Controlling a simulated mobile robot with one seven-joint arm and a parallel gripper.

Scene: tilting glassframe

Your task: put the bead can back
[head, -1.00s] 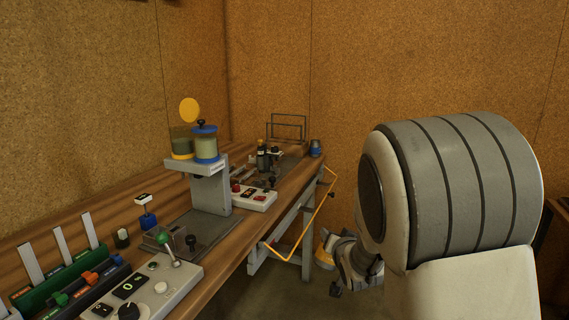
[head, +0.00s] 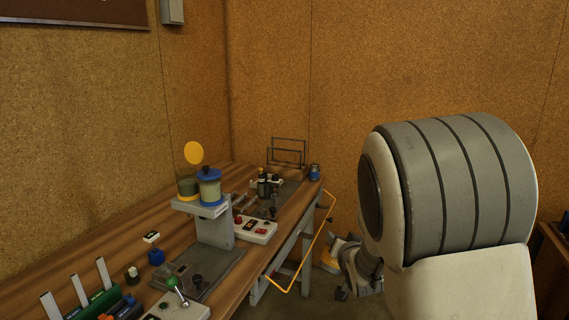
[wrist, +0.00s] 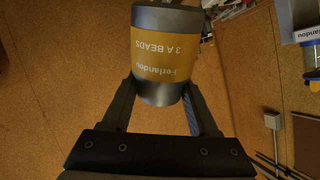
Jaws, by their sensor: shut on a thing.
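In the head view the can (head: 331,259) shows as a small yellow and grey shape beside my gripper (head: 343,272). They are off the right side of the workbench (head: 125,240), low and apart from it. My own arm hides part of that area.
A grey stand (head: 214,232) holds two jars, one with a blue lid (head: 209,174). A control box (head: 252,229) and a small blue container (head: 314,172) are farther back on the bench. A yellow bar (head: 309,251) sticks out along the bench's right side.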

